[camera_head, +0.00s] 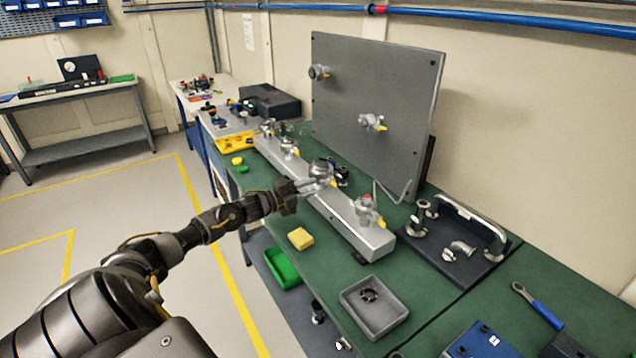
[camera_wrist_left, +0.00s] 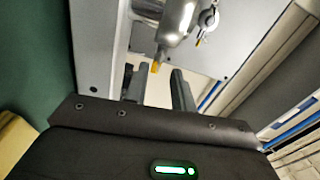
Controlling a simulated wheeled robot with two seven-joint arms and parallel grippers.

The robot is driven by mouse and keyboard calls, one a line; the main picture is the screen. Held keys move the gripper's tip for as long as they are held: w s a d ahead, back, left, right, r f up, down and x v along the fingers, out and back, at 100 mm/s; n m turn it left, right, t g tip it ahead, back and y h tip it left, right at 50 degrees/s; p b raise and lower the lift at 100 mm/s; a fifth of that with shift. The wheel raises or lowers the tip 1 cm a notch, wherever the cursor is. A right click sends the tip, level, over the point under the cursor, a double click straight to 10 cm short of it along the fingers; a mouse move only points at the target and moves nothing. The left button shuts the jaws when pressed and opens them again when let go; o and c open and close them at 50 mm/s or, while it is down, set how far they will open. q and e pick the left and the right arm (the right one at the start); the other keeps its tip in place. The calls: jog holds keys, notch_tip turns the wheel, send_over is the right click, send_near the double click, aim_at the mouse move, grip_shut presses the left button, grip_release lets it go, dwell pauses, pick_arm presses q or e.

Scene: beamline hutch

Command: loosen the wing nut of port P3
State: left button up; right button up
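A long grey manifold bar (camera_head: 345,232) on the green bench carries several metal ports with clamps. My left gripper (camera_head: 308,184) reaches in from the left at the third port from the far end (camera_head: 321,170); I cannot read a label saying P3. In the left wrist view, the two dark fingers (camera_wrist_left: 155,84) stand apart with nothing held between them. A metal fitting (camera_wrist_left: 176,18) with a yellow-tipped wing (camera_wrist_left: 155,67) lies just beyond the fingertips, near the left finger. Whether they touch is unclear. My right gripper is in neither view.
The nearest port (camera_head: 367,208) has a red top and yellow tip. A grey upright panel (camera_head: 375,85) with two fittings stands behind the bar. A grey tray (camera_head: 372,318), a yellow sponge-like block (camera_head: 300,238) and a dark fixture with a handle (camera_head: 458,240) are nearby.

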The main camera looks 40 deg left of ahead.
aim_at(326, 182)
pick_arm(q)
jog(key=shift+p+x, duration=0.35)
jog(key=shift+x, duration=1.55)
grip_shut()
